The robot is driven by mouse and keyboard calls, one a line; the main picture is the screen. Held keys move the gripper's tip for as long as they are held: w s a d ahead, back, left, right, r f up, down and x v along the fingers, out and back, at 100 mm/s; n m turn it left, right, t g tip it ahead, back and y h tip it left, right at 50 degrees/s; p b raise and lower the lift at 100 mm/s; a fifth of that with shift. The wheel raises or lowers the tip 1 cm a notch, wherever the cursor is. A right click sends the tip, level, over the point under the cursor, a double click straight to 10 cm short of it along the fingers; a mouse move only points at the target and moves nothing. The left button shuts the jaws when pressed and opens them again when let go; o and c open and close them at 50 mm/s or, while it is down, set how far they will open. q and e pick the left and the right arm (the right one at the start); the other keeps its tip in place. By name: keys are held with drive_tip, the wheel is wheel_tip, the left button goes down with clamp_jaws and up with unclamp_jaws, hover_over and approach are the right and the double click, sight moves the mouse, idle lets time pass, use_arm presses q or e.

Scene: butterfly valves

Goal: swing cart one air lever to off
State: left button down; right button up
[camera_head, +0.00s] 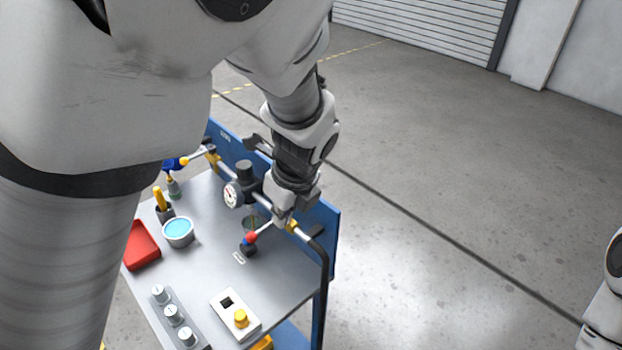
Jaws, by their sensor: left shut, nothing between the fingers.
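The cart (205,262) has a grey top and a blue back panel, with a pipe along the back. A lever with a red tip (251,238) comes off the pipe at a yellow fitting (292,225), pointing down-left. A second lever (198,154), with an orange end, comes off the pipe's far-left part beside a blue piece. Which one is the air lever I cannot tell. My left gripper (281,217) points down, shut and empty, right by the red-tipped lever's upper end. Its fingertips partly hide the pipe there, and contact cannot be told. My right gripper is out of view.
A pressure gauge (232,194) stands on the pipe left of my gripper. The cart top holds a red tray (141,246), a blue-filled cup (178,232), a box with a yellow button (241,318) and a block with grey knobs (172,315). Open floor lies right.

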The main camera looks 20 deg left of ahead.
sight(270, 224)
use_arm(q)
wheel_tip(270, 224, down, 7)
drive_tip(key=w+b, duration=0.1)
drive_tip(key=a, duration=0.1)
drive_tip(key=w+a, duration=0.1)
drive_tip(key=a, duration=0.2)
drive_tip(key=shift+w+a+f, duration=0.35)
drive_tip(key=shift+w+a, duration=0.05)
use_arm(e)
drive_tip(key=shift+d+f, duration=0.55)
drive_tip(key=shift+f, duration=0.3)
